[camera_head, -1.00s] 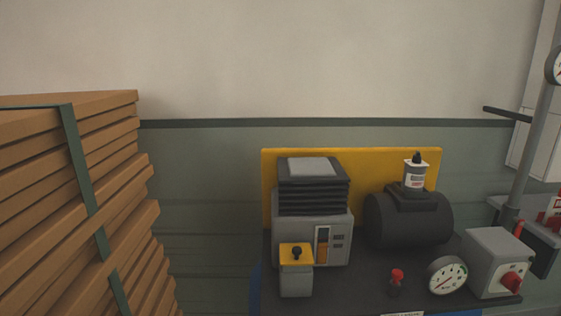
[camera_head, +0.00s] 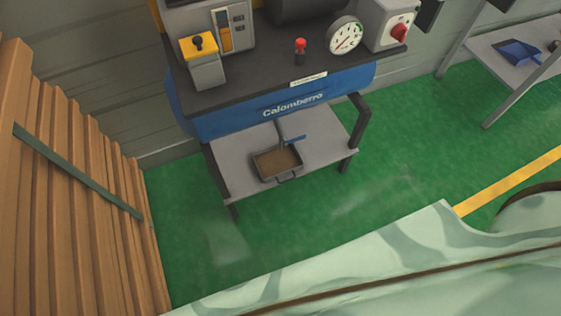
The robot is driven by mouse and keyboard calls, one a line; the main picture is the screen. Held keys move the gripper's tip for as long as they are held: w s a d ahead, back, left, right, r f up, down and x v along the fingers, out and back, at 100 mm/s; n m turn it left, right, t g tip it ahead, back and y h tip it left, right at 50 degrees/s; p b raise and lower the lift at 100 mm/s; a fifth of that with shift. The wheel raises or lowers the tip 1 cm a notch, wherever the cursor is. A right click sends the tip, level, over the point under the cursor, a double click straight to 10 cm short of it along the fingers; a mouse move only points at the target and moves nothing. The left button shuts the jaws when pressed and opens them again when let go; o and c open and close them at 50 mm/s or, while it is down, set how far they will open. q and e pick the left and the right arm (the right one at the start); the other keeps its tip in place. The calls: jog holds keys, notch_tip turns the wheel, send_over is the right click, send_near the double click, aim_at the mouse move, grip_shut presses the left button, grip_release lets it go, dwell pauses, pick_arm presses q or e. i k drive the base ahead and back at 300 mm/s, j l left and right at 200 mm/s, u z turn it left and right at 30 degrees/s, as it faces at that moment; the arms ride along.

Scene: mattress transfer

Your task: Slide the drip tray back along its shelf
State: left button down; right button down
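The drip tray (camera_head: 278,164) is a small dark-rimmed tray with a brown inside and a handle at its front. It sits on the grey lower shelf (camera_head: 325,149) of the blue machine stand, near the shelf's front edge. A short pipe with a blue lever (camera_head: 292,139) hangs just above and behind the tray. Neither of my grippers is in view.
The machine's top (camera_head: 270,66) overhangs the shelf, with a dark leg (camera_head: 361,120) at right. Stacked wooden planks (camera_head: 85,190) stand at left. A pale green mattress-like surface (camera_head: 430,245) fills the lower right. Green floor (camera_head: 215,235) lies clear before the shelf.

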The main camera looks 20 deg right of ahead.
aim_at(272, 163)
jog(key=i+l+u, duration=0.2)
jog(key=l, duration=0.6)
jog(key=l+u, duration=0.15)
jog(key=l, duration=0.65)
jog(key=u, duration=1.35)
